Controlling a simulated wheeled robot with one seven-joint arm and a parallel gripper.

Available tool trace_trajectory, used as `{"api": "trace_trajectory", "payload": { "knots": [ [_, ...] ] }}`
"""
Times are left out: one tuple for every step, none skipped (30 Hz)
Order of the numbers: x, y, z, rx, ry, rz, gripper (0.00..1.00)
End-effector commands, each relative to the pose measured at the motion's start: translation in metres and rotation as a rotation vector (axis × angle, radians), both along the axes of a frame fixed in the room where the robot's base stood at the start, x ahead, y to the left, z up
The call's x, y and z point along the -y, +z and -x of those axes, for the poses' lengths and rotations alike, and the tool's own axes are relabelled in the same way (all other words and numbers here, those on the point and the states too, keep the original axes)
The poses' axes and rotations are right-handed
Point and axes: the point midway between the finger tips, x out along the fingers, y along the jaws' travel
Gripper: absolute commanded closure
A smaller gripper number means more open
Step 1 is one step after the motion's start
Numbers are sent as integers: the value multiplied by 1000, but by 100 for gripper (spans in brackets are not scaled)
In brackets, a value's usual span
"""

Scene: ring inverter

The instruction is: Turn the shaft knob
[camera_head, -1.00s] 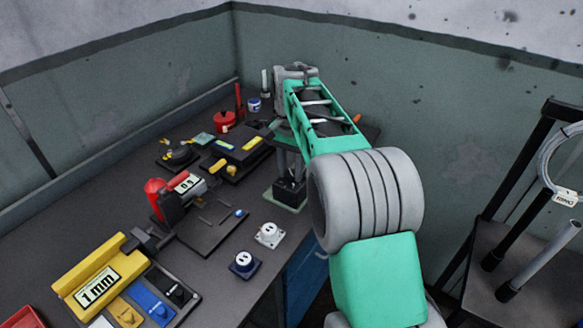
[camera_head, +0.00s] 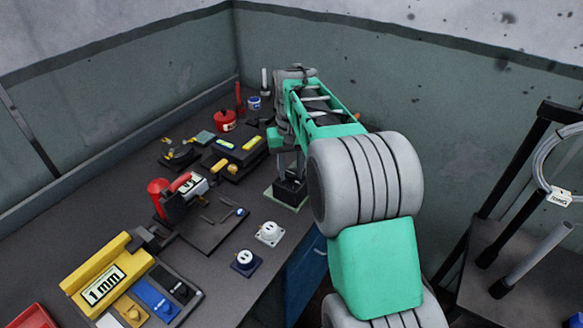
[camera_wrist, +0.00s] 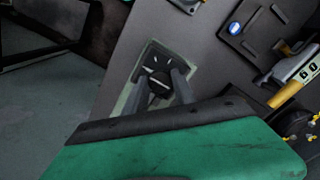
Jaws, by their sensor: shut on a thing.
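The shaft knob (camera_wrist: 157,81) is dark and round with white marks, on a dark block in the wrist view. My gripper (camera_wrist: 160,84) has its two grey fingers closed on the knob from either side. In the head view the dark block (camera_head: 290,190) stands on a pale green base plate (camera_head: 277,196) near the table's front edge. My gripper (camera_head: 290,172) points down onto it there, and the knob itself is hidden. The green wrist housing covers the bottom of the wrist view.
Left of the block stands a device with a number display (camera_head: 190,186). A white socket (camera_head: 269,233) and a dark blue one (camera_head: 246,262) sit near the front edge. A yellow "1 mm" holder (camera_head: 103,285) is at lower left. A black rack (camera_head: 510,240) stands at right.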

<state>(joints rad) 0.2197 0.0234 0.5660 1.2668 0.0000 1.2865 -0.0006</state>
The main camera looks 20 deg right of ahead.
Motion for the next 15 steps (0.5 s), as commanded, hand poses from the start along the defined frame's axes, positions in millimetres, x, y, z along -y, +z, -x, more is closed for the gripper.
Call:
{"api": "trace_trajectory", "payload": {
  "knots": [
    [0,2,-2,6,9,1,100],
    [0,2,-2,6,13,1,100],
    [0,2,-2,6,17,1,100],
    [0,2,-2,6,19,1,100],
    [0,2,-2,6,20,1,100],
    [0,2,-2,6,21,1,100],
    [0,2,-2,6,22,1,100],
    [0,2,-2,7,22,2,100],
    [0,2,-2,7,22,2,100],
    [0,2,-2,7,21,2,100],
    [0,2,-2,7,21,2,100],
    [0,2,-2,7,21,2,100],
    [0,2,-2,7,21,2,100],
    [0,2,-2,7,21,2,100],
    [0,2,-2,7,21,2,68]
  ]
}}
